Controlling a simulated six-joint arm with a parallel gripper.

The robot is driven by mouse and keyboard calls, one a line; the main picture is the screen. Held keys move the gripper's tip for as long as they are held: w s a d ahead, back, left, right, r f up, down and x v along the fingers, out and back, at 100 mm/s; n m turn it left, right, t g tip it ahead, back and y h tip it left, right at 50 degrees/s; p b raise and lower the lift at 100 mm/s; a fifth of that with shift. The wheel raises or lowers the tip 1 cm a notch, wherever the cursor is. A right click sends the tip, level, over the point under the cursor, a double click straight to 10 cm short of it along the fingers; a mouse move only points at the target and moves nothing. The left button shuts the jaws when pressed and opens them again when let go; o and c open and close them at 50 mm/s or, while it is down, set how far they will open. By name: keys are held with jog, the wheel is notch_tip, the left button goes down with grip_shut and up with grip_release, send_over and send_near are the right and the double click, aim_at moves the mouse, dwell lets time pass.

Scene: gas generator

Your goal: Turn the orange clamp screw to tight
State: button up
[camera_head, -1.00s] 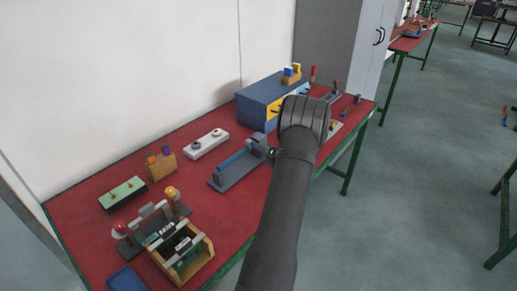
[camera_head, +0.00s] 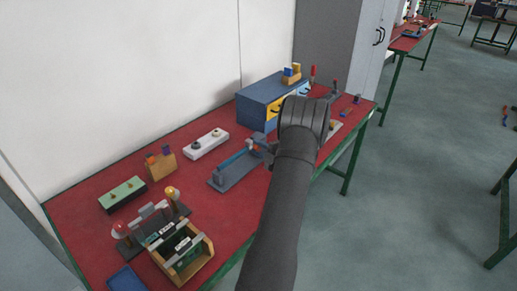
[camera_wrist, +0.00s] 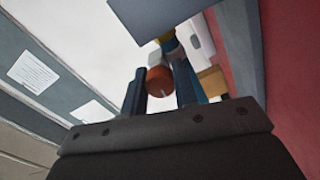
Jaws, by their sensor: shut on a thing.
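In the wrist view, the orange clamp screw (camera_wrist: 159,81) shows as a short round orange-red knob between the two dark fingers of my gripper (camera_wrist: 160,88). The gripper is shut on it, one finger on each side. A thin pale pin shows at the knob's near end. In the head view my dark wrist and forearm cover the screw and the fingertips, so how far it is turned cannot be seen there. A grey fixture with a blue bar (camera_head: 236,164) lies on the red table just left of my wrist.
A blue drawer box (camera_head: 262,103) with yellow fronts stands behind my wrist. A white block with knobs (camera_head: 205,143), a green-topped box (camera_head: 122,194) and a wooden open box (camera_head: 187,260) stand to the left. Bare red table (camera_head: 215,205) lies between them. Small parts lie at the right end.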

jog(key=shift+d+m, duration=0.1)
jog(key=shift+m, duration=2.1)
jog(key=o, duration=0.7)
jog(key=shift+s, duration=0.1)
jog(key=v, duration=1.7)
jog(key=shift+s+d, duration=0.1)
jog(key=shift+s, duration=0.05)
